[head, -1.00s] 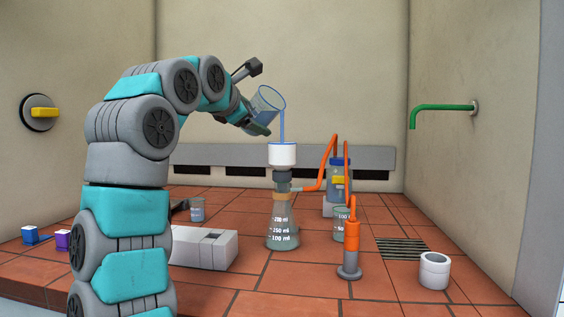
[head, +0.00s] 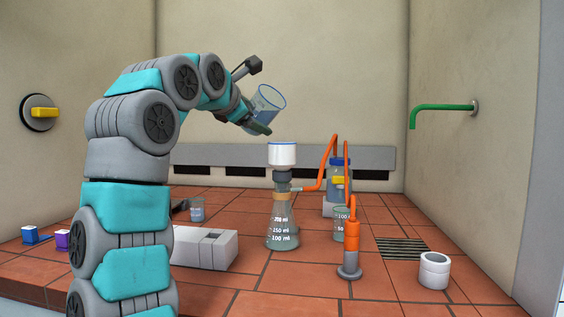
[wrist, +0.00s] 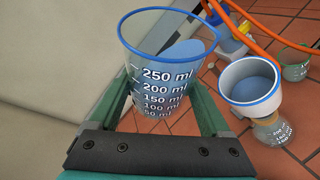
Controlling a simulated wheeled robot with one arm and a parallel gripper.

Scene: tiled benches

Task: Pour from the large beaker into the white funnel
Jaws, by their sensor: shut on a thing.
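The large beaker (head: 268,100) is clear with a blue rim. My gripper (head: 258,123) is shut on it and holds it tilted to the right, above and slightly left of the white funnel (head: 282,155). No stream falls from it. In the wrist view the beaker (wrist: 158,75) shows volume marks up to 250 ml and some blue liquid inside. The white funnel (wrist: 232,92) holds blue liquid in the wrist view. It sits upright on a conical flask (head: 282,228) with volume marks.
An orange hose (head: 327,165) runs from the flask's neck towards a blue-capped bottle (head: 340,172). A small beaker (head: 341,223) and an orange-grey pump-like piece (head: 350,250) stand to the right. A grey block (head: 205,247) lies left, with another small beaker (head: 197,209) behind it.

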